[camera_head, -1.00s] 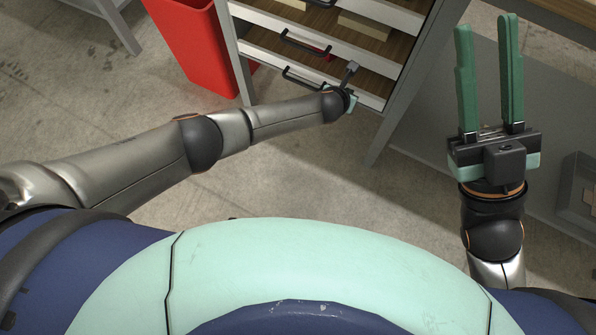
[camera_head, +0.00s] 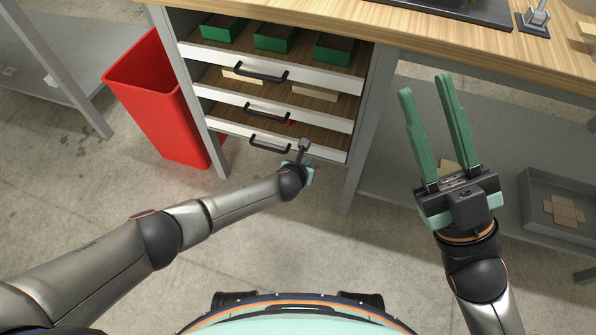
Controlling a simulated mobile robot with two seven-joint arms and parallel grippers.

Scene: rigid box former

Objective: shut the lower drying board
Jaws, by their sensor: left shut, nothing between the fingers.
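The lower drying board (camera_head: 223,127) is the bottom one of a stack of white-fronted wooden boards in a grey frame. Some of its wooden surface shows behind its front; how far out it stands I cannot tell. Its black handle (camera_head: 269,143) is on the front. My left gripper (camera_head: 304,145) is shut and empty, at the front of the lower board, right of the handle. It looks close to the front; contact is unclear. My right gripper (camera_head: 422,88) is open and empty, right of the frame and away from the boards.
Above are the middle board (camera_head: 225,96) and the top board (camera_head: 210,57), which carries green trays (camera_head: 276,40). A red bin (camera_head: 160,100) stands left of the frame. A wooden worktop (camera_head: 430,38) runs above. A grey tray (camera_head: 568,210) sits on the lower shelf at right.

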